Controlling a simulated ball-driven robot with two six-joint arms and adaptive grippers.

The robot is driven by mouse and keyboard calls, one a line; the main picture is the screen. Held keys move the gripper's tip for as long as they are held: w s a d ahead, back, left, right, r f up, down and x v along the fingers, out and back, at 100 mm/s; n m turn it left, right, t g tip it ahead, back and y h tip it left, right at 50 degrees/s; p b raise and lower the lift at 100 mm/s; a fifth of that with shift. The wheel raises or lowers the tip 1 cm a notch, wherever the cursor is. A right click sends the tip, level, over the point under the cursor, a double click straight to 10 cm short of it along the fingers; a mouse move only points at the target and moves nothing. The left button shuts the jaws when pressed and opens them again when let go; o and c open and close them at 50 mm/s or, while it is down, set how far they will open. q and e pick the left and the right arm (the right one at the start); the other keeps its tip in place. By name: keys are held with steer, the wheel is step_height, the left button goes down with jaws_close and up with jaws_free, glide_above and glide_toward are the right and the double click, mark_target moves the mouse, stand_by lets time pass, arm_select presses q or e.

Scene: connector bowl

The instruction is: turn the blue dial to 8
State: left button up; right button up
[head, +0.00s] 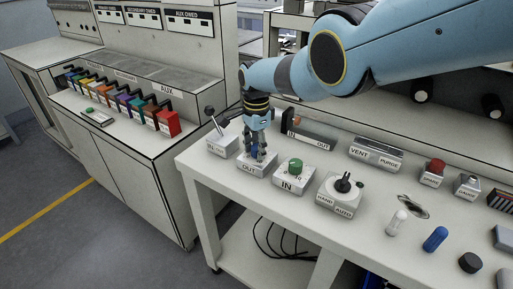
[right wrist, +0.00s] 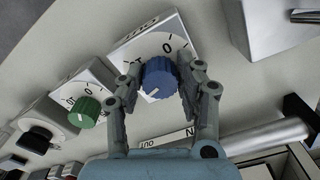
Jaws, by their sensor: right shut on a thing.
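The blue dial (right wrist: 157,73) sits on a white plate with a printed scale, on the box labelled OUT (head: 251,170). A white mark on the dial points toward the bottom of the right wrist view, away from the printed 0. The figure 8 cannot be made out; the fingers hide part of the scale. My right gripper (head: 257,153) reaches down from above, its fingers on either side of the dial and shut on it. In the head view the fingers mostly hide the dial. My left gripper is not in view.
The green dial (head: 295,166) on the IN box stands close to the right. A lever box (head: 221,146) stands close to the left, and an IN/OUT block (head: 309,136) behind. The HAND/AUTO switch box (head: 341,195) is further right. The bench front is bare.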

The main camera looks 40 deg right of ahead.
mark_target(256, 147)
steer(key=shift+w+m, duration=0.1)
steer(key=shift+m, duration=0.5)
steer(key=shift+r+m, duration=0.1)
steer(key=shift+m, duration=0.2)
steer(key=o, duration=1.1)
steer(key=shift+o, duration=0.2)
step_height(256, 147, up, 12)
